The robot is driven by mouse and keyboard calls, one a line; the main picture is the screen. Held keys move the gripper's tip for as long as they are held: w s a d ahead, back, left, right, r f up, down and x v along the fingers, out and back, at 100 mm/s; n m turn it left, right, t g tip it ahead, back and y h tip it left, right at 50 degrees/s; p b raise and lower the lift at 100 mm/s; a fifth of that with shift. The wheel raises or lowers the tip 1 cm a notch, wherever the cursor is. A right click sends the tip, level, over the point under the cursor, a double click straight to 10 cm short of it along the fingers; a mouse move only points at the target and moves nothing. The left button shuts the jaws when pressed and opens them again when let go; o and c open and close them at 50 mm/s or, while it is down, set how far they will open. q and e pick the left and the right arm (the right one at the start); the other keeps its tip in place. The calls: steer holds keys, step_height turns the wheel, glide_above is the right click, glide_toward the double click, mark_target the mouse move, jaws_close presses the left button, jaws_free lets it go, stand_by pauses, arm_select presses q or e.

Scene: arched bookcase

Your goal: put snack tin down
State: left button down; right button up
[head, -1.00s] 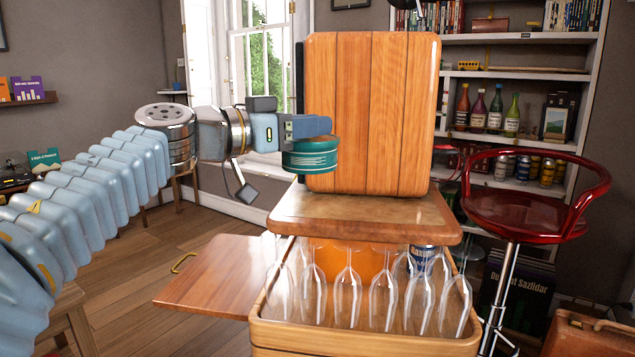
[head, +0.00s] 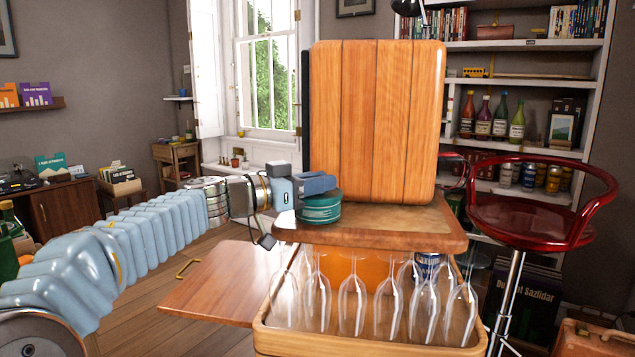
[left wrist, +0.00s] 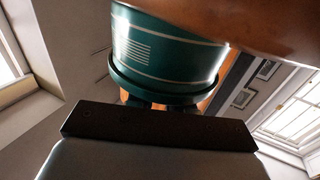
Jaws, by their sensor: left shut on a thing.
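The snack tin (head: 320,208) is a round teal tin with pale bands. In the head view it is at the left end of the brown wooden top (head: 400,227) of the bar cabinet, low over or on the surface; I cannot tell if it touches. My left gripper (head: 318,186) is shut on the tin from the left, near its upper part. In the left wrist view the tin (left wrist: 165,50) fills the upper middle, with the wooden top's edge (left wrist: 265,30) beside it. My right gripper is not in view.
An upright wooden panel (head: 375,120) stands behind the top. Several upside-down glasses (head: 352,300) hang below it, and a wooden flap (head: 225,285) sticks out at left. A red bar stool (head: 530,215) stands at right. The top is bare right of the tin.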

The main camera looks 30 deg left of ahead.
arm_select(q)
steer(key=c, duration=1)
jaws_free()
steer(key=shift+f, duration=0.1)
steer(key=shift+s+a, duration=0.1)
steer(key=shift+s, duration=0.05)
steer(key=v, duration=1.1)
steer(key=shift+s+a, duration=0.15)
steer(key=shift+s, duration=0.15)
